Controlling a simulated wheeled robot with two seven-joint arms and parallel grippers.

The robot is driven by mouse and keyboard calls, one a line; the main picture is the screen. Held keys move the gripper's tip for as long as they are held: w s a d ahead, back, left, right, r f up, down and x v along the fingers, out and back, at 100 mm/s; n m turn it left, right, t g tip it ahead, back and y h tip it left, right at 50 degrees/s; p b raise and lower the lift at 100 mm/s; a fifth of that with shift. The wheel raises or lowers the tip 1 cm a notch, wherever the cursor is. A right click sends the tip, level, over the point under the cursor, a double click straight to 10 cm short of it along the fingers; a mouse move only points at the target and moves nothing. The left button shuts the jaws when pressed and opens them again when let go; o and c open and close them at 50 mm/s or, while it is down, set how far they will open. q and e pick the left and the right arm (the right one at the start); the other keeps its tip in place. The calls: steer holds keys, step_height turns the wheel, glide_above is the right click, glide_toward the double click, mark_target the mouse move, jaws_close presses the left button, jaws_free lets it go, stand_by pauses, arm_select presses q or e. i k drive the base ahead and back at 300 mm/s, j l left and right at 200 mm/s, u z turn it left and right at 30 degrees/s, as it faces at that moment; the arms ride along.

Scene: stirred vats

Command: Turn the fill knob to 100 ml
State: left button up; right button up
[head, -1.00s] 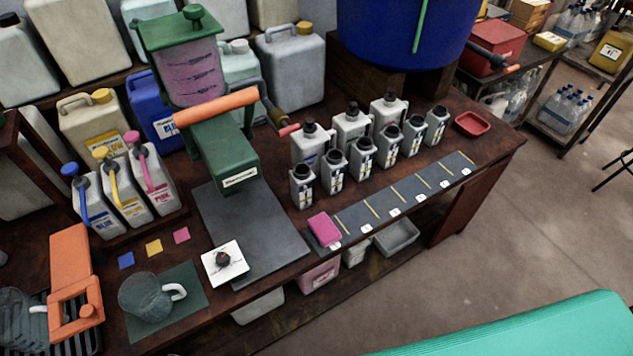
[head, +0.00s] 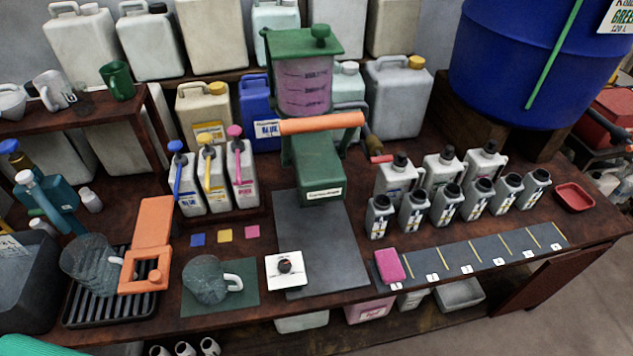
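The fill knob (head: 285,266) is a small dark knob on a square white plate, lying on the bench at the front edge of the dark grey mat. Its scale marks are too small to read, so I cannot tell its setting. Just behind it stands the green dispenser (head: 318,165) with an orange lever (head: 321,123) and a clear tank of pinkish liquid (head: 304,86). Neither of my grippers shows in the head view.
A glass jug (head: 211,279) stands on a green mat left of the knob. Several small dark-capped bottles (head: 445,205) stand behind the strip. The grey mat (head: 325,240) is clear.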

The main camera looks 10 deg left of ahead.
mark_target(284, 265)
steer(key=k+l+u, duration=0.1)
steer(key=l+u, duration=0.2)
steer(key=k+l+u, duration=0.15)
steer(key=l+u, duration=0.15)
steer(key=k+l+u, duration=0.2)
steer(key=l+u, duration=0.15)
steer(key=k+l+u, duration=0.3)
steer(key=i+l, duration=0.1)
